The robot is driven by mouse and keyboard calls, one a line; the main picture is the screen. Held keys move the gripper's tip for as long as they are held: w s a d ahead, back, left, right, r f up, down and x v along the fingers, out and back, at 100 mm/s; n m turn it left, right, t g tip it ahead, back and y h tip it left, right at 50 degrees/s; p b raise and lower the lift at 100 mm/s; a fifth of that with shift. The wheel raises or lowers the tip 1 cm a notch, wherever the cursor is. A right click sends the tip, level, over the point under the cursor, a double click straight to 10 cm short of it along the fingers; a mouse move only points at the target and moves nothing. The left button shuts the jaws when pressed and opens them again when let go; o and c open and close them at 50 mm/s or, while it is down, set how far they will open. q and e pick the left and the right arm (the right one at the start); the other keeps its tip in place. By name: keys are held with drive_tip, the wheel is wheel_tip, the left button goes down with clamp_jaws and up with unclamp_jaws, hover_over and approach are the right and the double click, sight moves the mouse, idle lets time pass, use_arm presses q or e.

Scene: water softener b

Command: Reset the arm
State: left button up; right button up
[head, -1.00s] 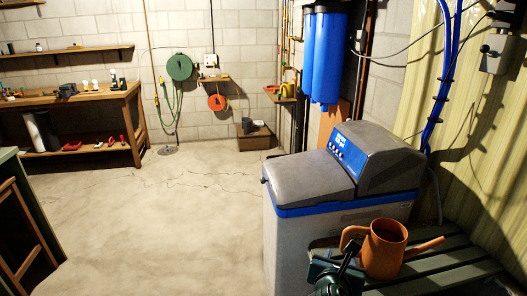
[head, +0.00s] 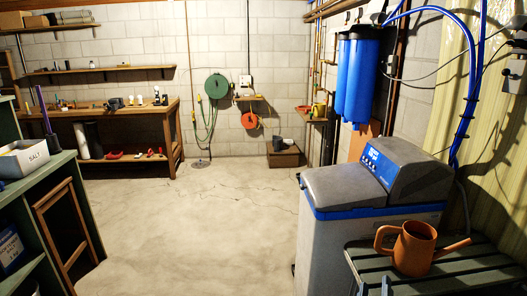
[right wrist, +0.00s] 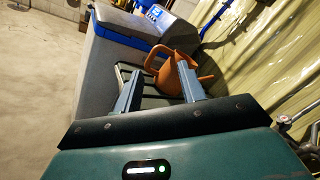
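My right gripper (right wrist: 157,84) is open in the right wrist view, its two grey fingers apart with nothing held between them. Only its fingertips (head: 375,286) show at the bottom edge of the head view. An orange watering can (head: 411,249) stands upright on a green slatted bench (head: 470,268) at the lower right. The can also shows in the right wrist view (right wrist: 170,76), beyond the fingers and partly hidden by the right one. My left gripper is in neither view.
A grey and blue water softener (head: 345,235) stands left of the bench. A green shelf (head: 58,170) with a salt box (head: 25,158) is at the left. A workbench (head: 125,113) lines the back wall. The concrete floor between is clear.

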drive_tip(key=s+a+f+n+y, duration=0.3)
drive_tip(key=s+a+n+y, duration=0.15)
drive_tip(key=n, duration=0.65)
drive_tip(key=s+a+f+n+y, duration=0.35)
drive_tip(key=n+y, duration=0.25)
drive_tip(key=n, duration=0.5)
drive_tip(key=s+f+n+g, duration=0.7)
drive_tip(key=s+f+n, duration=0.4)
drive_tip(key=f, duration=0.3)
drive_tip(key=shift+s+n+g, duration=0.3)
drive_tip(key=shift+n, duration=0.5)
drive_tip(key=shift+d, duration=0.15)
